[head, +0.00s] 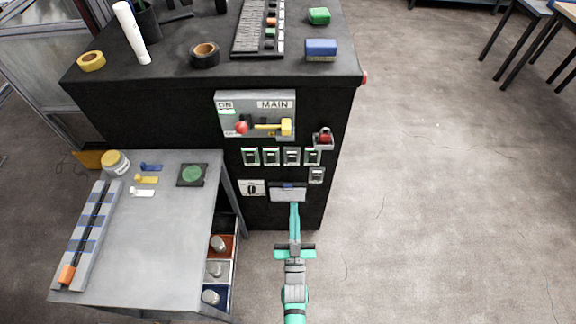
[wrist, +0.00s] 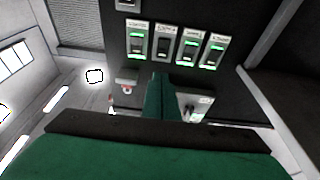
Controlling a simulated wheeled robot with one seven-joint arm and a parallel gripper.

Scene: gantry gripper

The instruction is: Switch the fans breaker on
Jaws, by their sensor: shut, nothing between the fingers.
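A row of several breakers is on the front of the black cabinet (head: 180,110). Their labels are too small to read surely, so I cannot tell which is the fans breaker. The unlit breaker (head: 292,156), also in the wrist view (wrist: 164,43), shows no green, unlike its row neighbours (head: 271,156) (head: 312,156), which show green. Another breaker (head: 317,175) sits below the row at the right. My gripper (head: 294,206) is shut and empty, pointing at the cabinet. In the wrist view, its fingertips (wrist: 164,77) appear in front of the panel beside the row; contact is unclear.
Above the row are the MAIN panel (head: 256,105) with a yellow handle (head: 286,127) and a red padlock (head: 324,138). Below are a dial (head: 251,188) and a grey box (head: 287,191).

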